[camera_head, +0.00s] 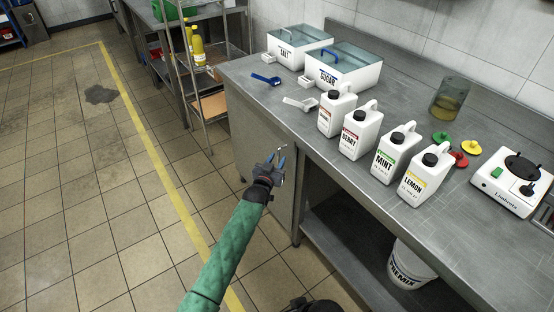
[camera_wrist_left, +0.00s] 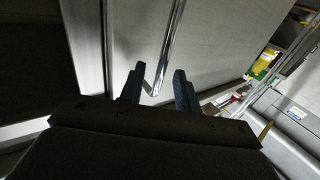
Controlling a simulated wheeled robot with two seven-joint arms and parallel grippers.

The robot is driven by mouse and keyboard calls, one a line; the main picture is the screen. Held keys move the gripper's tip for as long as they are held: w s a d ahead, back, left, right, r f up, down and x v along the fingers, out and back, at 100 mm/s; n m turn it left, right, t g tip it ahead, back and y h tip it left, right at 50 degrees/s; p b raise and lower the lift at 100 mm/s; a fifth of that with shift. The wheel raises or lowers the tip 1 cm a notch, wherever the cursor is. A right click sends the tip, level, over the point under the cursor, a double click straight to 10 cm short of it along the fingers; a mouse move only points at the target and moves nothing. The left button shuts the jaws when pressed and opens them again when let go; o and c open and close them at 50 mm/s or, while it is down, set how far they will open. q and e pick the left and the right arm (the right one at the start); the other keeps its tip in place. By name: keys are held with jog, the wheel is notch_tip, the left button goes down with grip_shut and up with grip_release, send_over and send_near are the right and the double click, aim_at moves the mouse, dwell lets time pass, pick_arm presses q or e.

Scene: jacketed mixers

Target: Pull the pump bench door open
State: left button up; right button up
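The pump bench door (camera_head: 258,150) is a grey metal panel at the left end of the bench front. It looks shut, flush with the bench. Its handle (camera_wrist_left: 171,45) is a shiny straight bar near the panel edge. My left gripper (camera_head: 278,160) is at the handle; in the left wrist view its two dark fingers (camera_wrist_left: 159,78) stand apart, with the bar's end between them and gaps at the sides. The door panel (camera_wrist_left: 230,35) fills much of that view. A dark part of me shows at the head view's bottom edge; I cannot tell whether it is my right gripper.
A white bucket (camera_head: 410,265) stands on the open lower shelf. A wire rack (camera_head: 205,90) is beyond the bench. Tiled floor (camera_head: 100,200) left of the door is clear.

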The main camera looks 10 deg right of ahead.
pick_arm(q)
jog(key=shift+w+d, duration=0.15)
jog(key=shift+w, duration=0.1)
grip_shut()
